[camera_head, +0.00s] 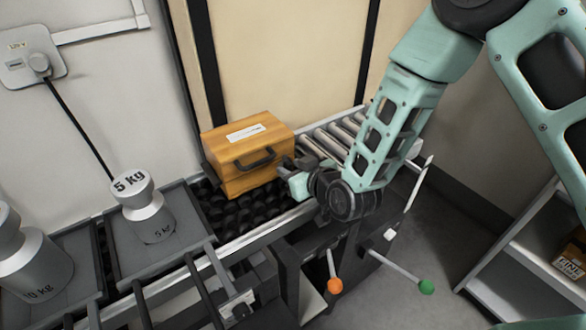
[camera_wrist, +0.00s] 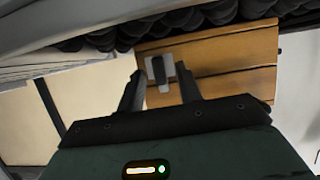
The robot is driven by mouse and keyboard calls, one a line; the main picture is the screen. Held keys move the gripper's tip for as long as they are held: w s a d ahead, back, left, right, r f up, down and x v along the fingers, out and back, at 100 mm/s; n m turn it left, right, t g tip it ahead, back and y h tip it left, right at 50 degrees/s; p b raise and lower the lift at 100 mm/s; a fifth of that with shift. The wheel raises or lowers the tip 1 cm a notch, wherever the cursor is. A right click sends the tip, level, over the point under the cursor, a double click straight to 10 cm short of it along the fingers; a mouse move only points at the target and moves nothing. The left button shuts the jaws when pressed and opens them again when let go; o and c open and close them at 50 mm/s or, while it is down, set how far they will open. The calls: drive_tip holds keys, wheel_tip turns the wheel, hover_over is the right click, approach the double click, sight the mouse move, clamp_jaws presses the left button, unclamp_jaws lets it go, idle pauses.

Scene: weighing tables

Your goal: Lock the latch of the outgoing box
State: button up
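The outgoing box (camera_head: 238,172) is an orange wooden case with a dark handle and a white label on its lid. It stands on the dark rollers of the conveyor. My gripper (camera_head: 292,178) is at the box's right end in the head view. In the wrist view the box's wooden side (camera_wrist: 225,60) is ahead, with a grey metal latch (camera_wrist: 160,75) carrying a dark piece. My gripper (camera_wrist: 158,92) shows its two fingers apart, one on each side of the latch in the picture. I cannot tell whether they touch it. The latch is hidden in the head view.
A 5 kg weight (camera_head: 146,208) and a 10 kg weight (camera_head: 35,265) stand on trays at the left. Metal rollers (camera_head: 335,140) continue behind the box. Levers with an orange knob (camera_head: 335,286) and a green knob (camera_head: 427,287) stick out below the conveyor.

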drive_tip(key=p+v, duration=1.1)
drive_tip(key=v, duration=0.6)
drive_tip(key=shift+s+p, duration=0.2)
drive_tip(key=shift+p, duration=0.2)
drive_tip(key=shift+d, duration=0.1)
drive_tip(key=shift+r, duration=0.1)
